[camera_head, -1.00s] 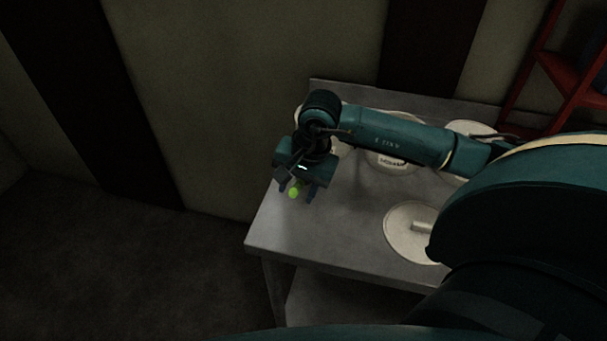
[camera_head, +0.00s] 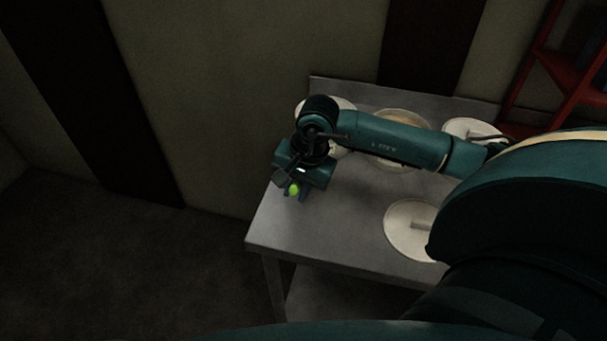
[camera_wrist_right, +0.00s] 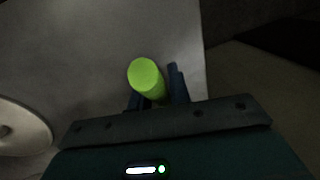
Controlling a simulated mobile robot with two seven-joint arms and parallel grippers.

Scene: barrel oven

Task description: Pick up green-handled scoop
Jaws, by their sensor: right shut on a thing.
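The green handle of the scoop (camera_head: 293,189) shows at the fingertips of my right gripper (camera_head: 297,192), above the left part of the metal table. In the right wrist view the bright green handle end (camera_wrist_right: 145,74) stands between the two dark fingers of my right gripper (camera_wrist_right: 158,92). The gripper is shut on the handle. The rest of the scoop is hidden by the handle end and the gripper. My left gripper is in neither view.
The grey metal table (camera_head: 330,235) has a round white lid (camera_head: 408,240) at its front right. Round containers (camera_head: 400,123) stand along its back, partly behind my arm. A red shelf frame (camera_head: 565,75) is at the right. The table's front left is clear.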

